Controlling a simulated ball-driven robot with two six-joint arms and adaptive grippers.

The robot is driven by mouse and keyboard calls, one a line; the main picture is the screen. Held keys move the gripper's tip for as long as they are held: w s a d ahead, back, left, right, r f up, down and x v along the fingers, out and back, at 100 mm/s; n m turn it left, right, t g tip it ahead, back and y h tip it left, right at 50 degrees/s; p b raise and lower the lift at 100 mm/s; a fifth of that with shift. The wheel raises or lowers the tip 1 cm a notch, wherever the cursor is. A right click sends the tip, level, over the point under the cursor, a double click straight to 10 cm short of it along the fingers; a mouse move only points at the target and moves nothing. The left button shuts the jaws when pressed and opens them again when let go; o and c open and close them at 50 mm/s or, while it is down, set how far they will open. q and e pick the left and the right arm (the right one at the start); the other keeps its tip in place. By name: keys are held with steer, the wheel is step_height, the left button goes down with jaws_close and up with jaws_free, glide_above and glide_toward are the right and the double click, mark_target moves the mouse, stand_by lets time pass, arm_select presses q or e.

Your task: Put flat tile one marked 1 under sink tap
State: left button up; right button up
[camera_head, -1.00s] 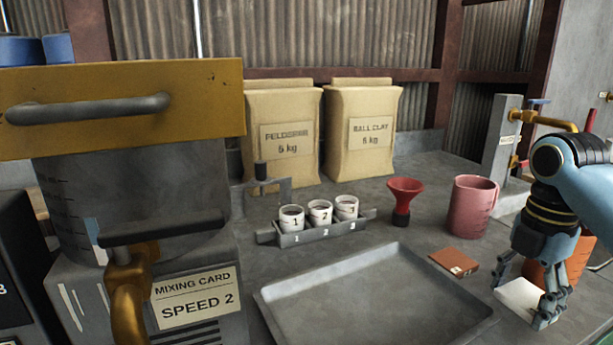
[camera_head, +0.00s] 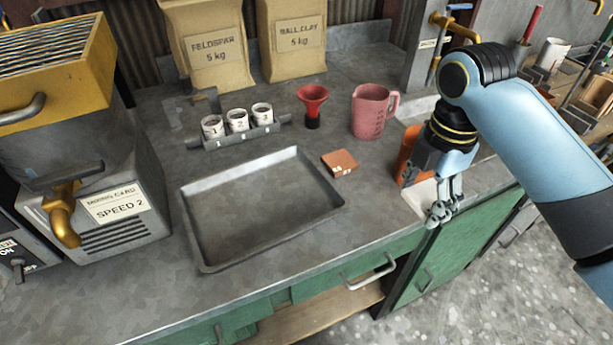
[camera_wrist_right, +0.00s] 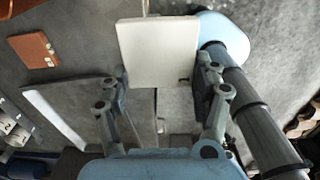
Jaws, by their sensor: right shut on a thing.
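My right gripper (camera_head: 440,212) is at the counter's front edge, shut on a flat white tile (camera_head: 414,196). In the right wrist view the white tile (camera_wrist_right: 157,50) lies across the space between the fingers (camera_wrist_right: 162,92), with a small dark mark near its lower right corner, too small to read. A flat brown tile (camera_head: 340,163) lies on the counter left of the gripper; its small mark is unreadable. It also shows in the wrist view (camera_wrist_right: 33,50). A brass tap (camera_head: 455,27) with a blue handle is on a grey post at the back right. My left gripper is out of view.
A grey tray (camera_head: 262,205) fills the middle of the counter. Behind stand a rack of numbered cups (camera_head: 238,123), a red funnel (camera_head: 312,100) and a pink jug (camera_head: 372,112). An orange pot (camera_head: 406,160) stands close behind my right gripper. The mixer (camera_head: 110,175) is left.

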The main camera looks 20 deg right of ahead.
steer(key=shift+w+a+f, duration=0.1)
steer(key=shift+w+a, duration=0.1)
steer(key=shift+a, duration=0.2)
steer(key=shift+w+a+f, duration=0.15)
steer(key=shift+w+f, duration=0.4)
steer(key=shift+w, duration=0.3)
glide_above(369, 203)
step_height(369, 203, down, 6)
steer(key=shift+r, duration=0.25)
step_height(369, 203, down, 3)
steer(key=shift+f, duration=0.45)
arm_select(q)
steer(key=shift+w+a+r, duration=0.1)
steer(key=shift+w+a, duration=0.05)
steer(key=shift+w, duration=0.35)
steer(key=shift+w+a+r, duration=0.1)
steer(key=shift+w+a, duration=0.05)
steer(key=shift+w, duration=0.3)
arm_select(e)
steer(key=shift+f, duration=0.1)
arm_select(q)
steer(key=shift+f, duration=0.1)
arm_select(e)
steer(key=o, duration=1.3)
steer(key=shift+f, duration=0.1)
steer(key=shift+c, duration=0.2)
